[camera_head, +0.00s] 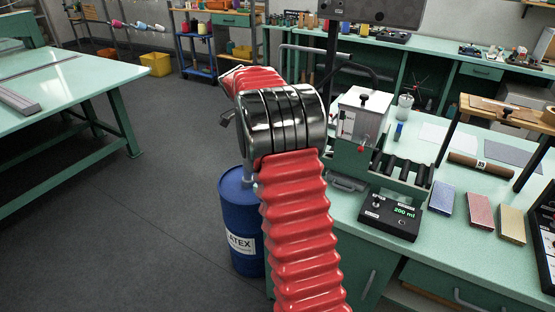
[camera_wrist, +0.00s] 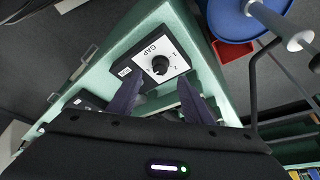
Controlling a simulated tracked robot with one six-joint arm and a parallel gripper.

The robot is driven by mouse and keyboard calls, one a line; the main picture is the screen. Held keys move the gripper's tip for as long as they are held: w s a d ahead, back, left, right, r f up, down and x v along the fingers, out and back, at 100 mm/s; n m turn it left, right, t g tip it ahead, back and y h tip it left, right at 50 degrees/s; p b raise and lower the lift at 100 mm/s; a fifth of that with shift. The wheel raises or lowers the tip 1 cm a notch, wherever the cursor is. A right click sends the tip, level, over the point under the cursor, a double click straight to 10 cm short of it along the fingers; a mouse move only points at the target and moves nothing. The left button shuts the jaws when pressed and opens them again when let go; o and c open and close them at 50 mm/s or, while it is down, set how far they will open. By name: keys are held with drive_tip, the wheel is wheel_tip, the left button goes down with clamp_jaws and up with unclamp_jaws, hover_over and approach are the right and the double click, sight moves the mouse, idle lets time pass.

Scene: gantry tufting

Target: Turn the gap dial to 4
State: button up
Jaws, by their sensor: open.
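The gap dial (camera_wrist: 160,65) is a round black knob on a white plate marked GAP, on a dark box at the bench edge. It shows in the wrist view. A few small digits stand around it, but the picture is too small to read its setting surely. My gripper (camera_wrist: 161,77) is open, its two dark purple fingers reaching toward the dial, one on each side. I cannot tell whether they touch the knob. In the head view I do not make out the dial or my gripper; my red-sleeved arm covers that part of the scene.
A blue latex drum (camera_head: 240,230) stands on the floor by the bench. On the green bench (camera_head: 470,260) are a black control box reading 200 ml (camera_head: 391,216), a white-topped machine (camera_head: 362,115) and coloured blocks (camera_head: 480,211). Open floor lies to the left.

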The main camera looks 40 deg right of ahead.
drive_tip(key=v, duration=0.7)
drive_tip(key=shift+r, duration=0.25)
idle(0.3)
drive_tip(key=s+a+f+n+t+y, duration=0.2)
drive_tip(key=s+a+f+n, duration=0.25)
drive_tip(key=a+n, duration=0.55)
drive_tip(key=s+a+r+n+t+y, duration=0.1)
drive_tip(key=s+a+r+n+t, duration=0.1)
drive_tip(key=s+a+n, duration=0.4)
drive_tip(key=s+a+r+n+t+y, duration=0.1)
drive_tip(key=s+a+n, duration=0.6)
drive_tip(key=s+a, duration=0.9)
drive_tip(key=shift+s+r+t, duration=0.6)
drive_tip(key=shift+r+t, duration=0.25)
drive_tip(key=shift+t, duration=0.45)
